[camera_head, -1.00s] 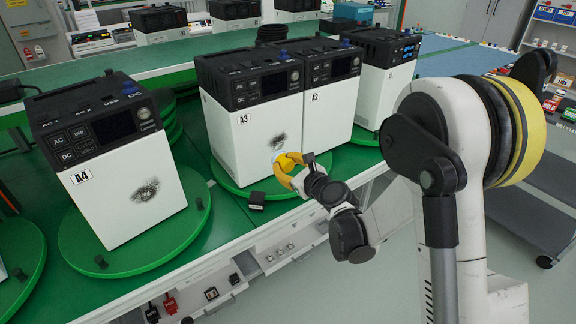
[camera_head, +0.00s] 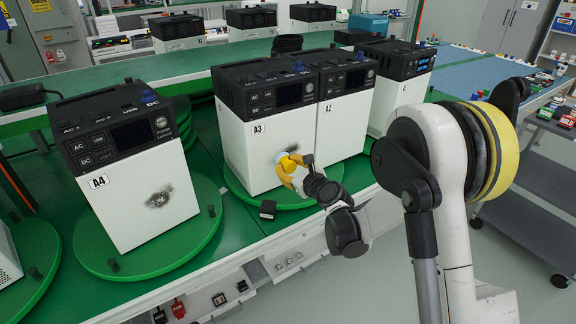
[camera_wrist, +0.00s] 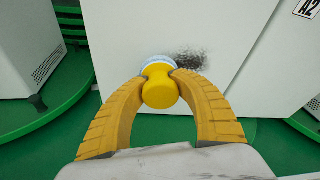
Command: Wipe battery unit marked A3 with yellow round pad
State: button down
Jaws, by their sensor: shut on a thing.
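The battery unit marked A3 (camera_head: 246,160) is a white box with a black top, standing on a green turntable. Its white front also fills the middle of the wrist view (camera_wrist: 125,40).
Unit A2 (camera_head: 344,118) stands close on the right of A3. Unit A4 (camera_head: 150,205), with its own smudge, stands on a turntable (camera_head: 100,262) at left. A small black block (camera_head: 267,210) sits at A3's turntable edge.

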aim_at(305, 149)
jog(key=shift+r+x, duration=0.2)
jog(key=shift+x, duration=0.8)
dwell(0.3)
jog(key=shift+w+d+b, duration=0.3)
jog(key=shift+w+d, duration=0.65)
jog(key=shift+d, duration=0.4)
jog(key=shift+w+d+b, duration=0.25)
jog(key=shift+w+d, duration=0.65)
jog(key=shift+d, duration=0.45)
jog(key=shift+w+d+b, duration=0.3)
jog(key=shift+w+d, duration=0.65)
jog(key=shift+d, duration=0.45)
jog(key=shift+s+a+b, duration=0.35)
jog(key=shift+s+a, duration=0.6)
jog(key=shift+a, duration=0.45)
jog(key=shift+s+a+b, duration=0.3)
jog(key=shift+s+a, duration=0.65)
jog(key=shift+a, duration=0.45)
jog(key=shift+s+a+b, duration=0.35)
jog(key=shift+s+a, duration=0.6)
jog(key=shift+a, duration=0.45)
jog(key=shift+w+d, duration=0.95)
jog(key=shift+d, duration=0.4)
jog(key=shift+w+d, duration=1)
jog(key=shift+d, duration=0.35)
jog(key=shift+w+d, duration=0.95)
jog(key=shift+d, duration=0.45)
